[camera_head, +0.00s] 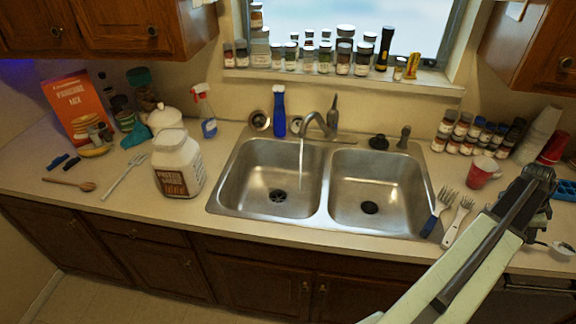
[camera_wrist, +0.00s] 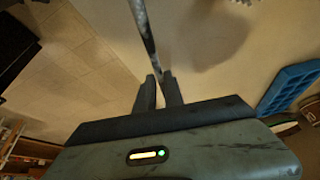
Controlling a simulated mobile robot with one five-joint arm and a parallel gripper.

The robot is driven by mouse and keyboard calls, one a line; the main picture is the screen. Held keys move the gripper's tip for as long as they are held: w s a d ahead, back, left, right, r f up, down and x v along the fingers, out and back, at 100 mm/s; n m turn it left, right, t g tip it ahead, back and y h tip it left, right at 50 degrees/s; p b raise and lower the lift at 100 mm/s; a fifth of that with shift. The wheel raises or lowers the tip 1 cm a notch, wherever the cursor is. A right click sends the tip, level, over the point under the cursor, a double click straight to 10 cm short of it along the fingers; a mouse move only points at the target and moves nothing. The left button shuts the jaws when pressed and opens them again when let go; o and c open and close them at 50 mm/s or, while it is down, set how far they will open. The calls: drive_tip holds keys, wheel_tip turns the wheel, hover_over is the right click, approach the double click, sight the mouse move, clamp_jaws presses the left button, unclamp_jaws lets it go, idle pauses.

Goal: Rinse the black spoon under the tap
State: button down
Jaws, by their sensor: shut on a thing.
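In the wrist view my gripper (camera_wrist: 160,82) is shut on a thin dark, speckled handle, which I take to be the black spoon (camera_wrist: 146,28). The handle runs up out of the top of that view, so its far end is not seen. The tap (camera_head: 322,122) stands behind the double sink (camera_head: 325,180). A thin stream of water falls from it into the left basin.
A blue tray (camera_head: 565,190) lies farther right, also in the wrist view (camera_wrist: 289,88). A protein jar (camera_head: 178,165) stands left of the sink. Both basins look empty.

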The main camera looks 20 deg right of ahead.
drive_tip(key=shift+s+d, duration=0.2)
drive_tip(key=shift+w+a, duration=0.45)
drive_tip(key=shift+w, duration=0.05)
drive_tip(key=shift+s+d, duration=0.45)
drive_tip(key=shift+s, duration=0.05)
